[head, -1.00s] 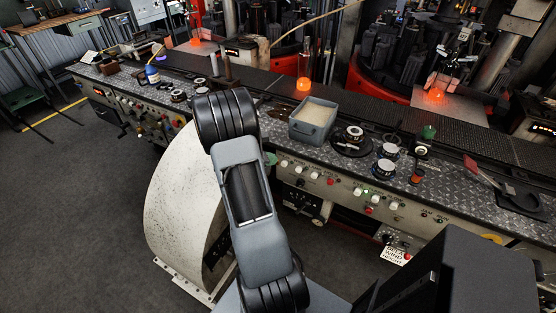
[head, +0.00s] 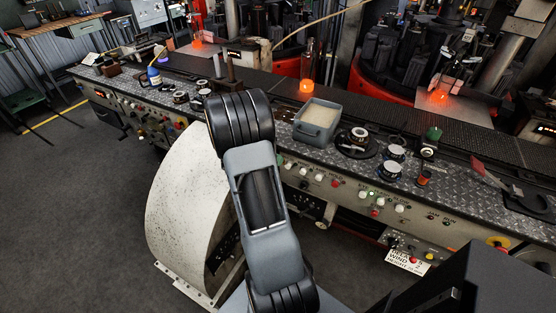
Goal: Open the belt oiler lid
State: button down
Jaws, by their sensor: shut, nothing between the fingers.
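I cannot pick out the belt oiler or its lid with certainty in the head view. My arm rises from the bottom middle, and its dark ribbed joint stands in front of the bench (head: 470,195). My gripper does not show; my own arm may hide it or it may be out of frame. The arm also covers part of the bench front and of the bench top behind it.
A grey tub (head: 316,134) with pale contents stands on the bench, right of my arm. Round tins (head: 394,154) and a red-handled tool (head: 487,175) lie further right. A large pale curved guard (head: 180,205) stands left of my arm. Glowing orange glass (head: 307,85) stands behind.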

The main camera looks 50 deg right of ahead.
jog(key=a+f+v, duration=0.1)
jog(key=f+v, duration=0.1)
jog(key=v, duration=1.2)
jog(key=s+a+f+m+y, duration=0.2)
jog(key=s+a+m+y, duration=0.2)
jog(key=a+m+y, duration=0.35)
jog(key=s+a+r+m+t+y+p, duration=0.1)
jog(key=a+r+m+t+y, duration=0.1)
jog(key=a, duration=0.5)
jog(key=s+a+r+m+t+y, duration=0.2)
jog(key=a+r+m+t, duration=0.2)
jog(key=a+r+t, duration=0.2)
notch_tip(320, 180, up, 4)
jog(key=shift+s+a+f+p, duration=0.2)
jog(key=shift+s+a+p, duration=0.15)
jog(key=shift+a, duration=0.9)
jog(key=shift+d, duration=0.1)
